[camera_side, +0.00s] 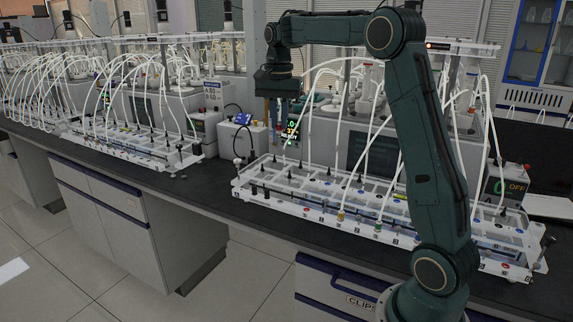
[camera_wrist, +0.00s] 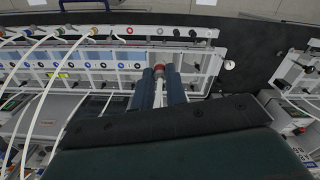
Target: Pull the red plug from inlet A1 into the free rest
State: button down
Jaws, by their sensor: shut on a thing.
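My gripper (camera_wrist: 160,74) is shut on the red plug (camera_wrist: 158,68), which shows between the two blue fingertips in the wrist view. A white hose (camera_wrist: 158,96) runs back from the plug between the fingers. In the side view my gripper (camera_side: 275,128) points down above the left end of the white reactor frame (camera_side: 237,185), and the plug cannot be made out there. In the wrist view the plug appears over the right part of the frame (camera_wrist: 205,33). I cannot tell which opening is inlet A1, or which rest is free.
Several white hoses (camera_wrist: 42,95) arch over the frame at the left of the wrist view. A second reactor frame (camera_side: 130,158) stands to the left on the dark bench (camera_side: 215,175). A grey box (camera_side: 240,140) with a blue screen stands behind the gap between frames.

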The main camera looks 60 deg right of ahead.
jog(key=shift+f, duration=9.55)
jog(key=shift+f, duration=0.75)
